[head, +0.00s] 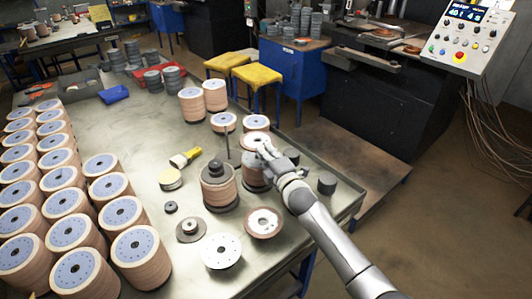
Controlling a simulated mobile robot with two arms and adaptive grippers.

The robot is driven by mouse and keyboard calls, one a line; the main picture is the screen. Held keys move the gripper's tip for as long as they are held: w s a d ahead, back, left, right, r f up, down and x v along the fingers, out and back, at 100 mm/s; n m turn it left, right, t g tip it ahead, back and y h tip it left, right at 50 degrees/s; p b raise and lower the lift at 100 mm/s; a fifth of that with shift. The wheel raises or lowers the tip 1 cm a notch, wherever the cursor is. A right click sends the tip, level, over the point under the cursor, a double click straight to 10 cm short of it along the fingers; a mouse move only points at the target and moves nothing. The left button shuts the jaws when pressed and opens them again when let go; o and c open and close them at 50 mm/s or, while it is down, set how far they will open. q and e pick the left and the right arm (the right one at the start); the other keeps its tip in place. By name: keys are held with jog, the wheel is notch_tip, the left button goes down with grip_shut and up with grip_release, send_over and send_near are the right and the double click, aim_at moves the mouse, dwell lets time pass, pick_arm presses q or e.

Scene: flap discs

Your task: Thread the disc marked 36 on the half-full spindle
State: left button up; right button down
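My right gripper (266,154) comes in from the lower right. Its fingers are at a brown disc stack (254,178) just right of the spindle, by a pale-faced disc (255,140) at the top. Whether the fingers touch or grip that disc is unclear. No number 36 is readable on any disc. My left gripper is not in view.
Rows of disc stacks (62,205) fill the table's left side. Loose discs (221,251) and (264,222) lie in front of the spindle. A yellow-handled tool (186,158) lies behind-left. A dark cylinder (327,183) stands near the right edge.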

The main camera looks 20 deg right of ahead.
jog(key=shift+f+b, duration=1.25)
jog(key=shift+f, duration=0.25)
jog(key=shift+f+b, duration=1.2)
jog(key=shift+f, duration=0.2)
jog(key=c, duration=1.9)
grip_release()
jog(key=shift+r, duration=0.15)
jog(key=shift+c, duration=0.2)
jog(key=o, duration=0.4)
jog(key=shift+s, duration=0.1)
jog(key=shift+f, duration=0.35)
jog(key=shift+s+d+r, duration=0.15)
jog(key=shift+s+r, duration=0.05)
jog(key=shift+s, duration=1.1)
jog(key=shift+s+d+r, duration=0.1)
jog(key=shift+s+r, duration=0.05)
jog(key=shift+s, duration=1.15)
jog(key=shift+s+d+r, duration=0.15)
jog(key=shift+s+r, duration=0.05)
jog(key=shift+s, duration=1.1)
